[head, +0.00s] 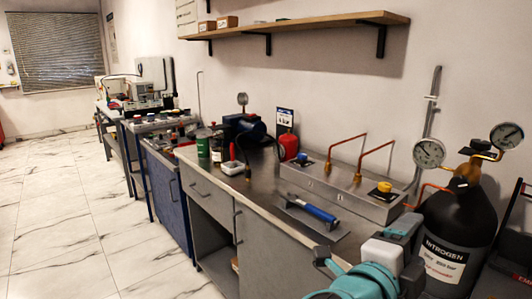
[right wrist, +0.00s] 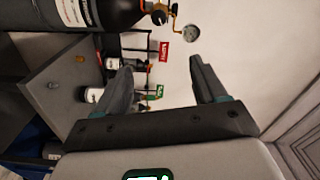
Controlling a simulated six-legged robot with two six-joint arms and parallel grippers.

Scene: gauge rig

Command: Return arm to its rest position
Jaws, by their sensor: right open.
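My right gripper (head: 362,242) is at the lower right of the head view, in front of the bench and left of the black nitrogen cylinder. It also shows in the right wrist view (right wrist: 155,68), with its two dark fingers wide apart and nothing between them. Part of my teal right arm (head: 365,284) shows at the bottom edge of the head view. My left arm and left gripper are not in view.
A metal bench (head: 262,197) carries a blue-handled tool (head: 312,209), a grey box with copper pipes (head: 340,190) and a red bottle (head: 289,145). The nitrogen cylinder (head: 455,230) stands close on the right. Open tiled floor (head: 60,215) lies left.

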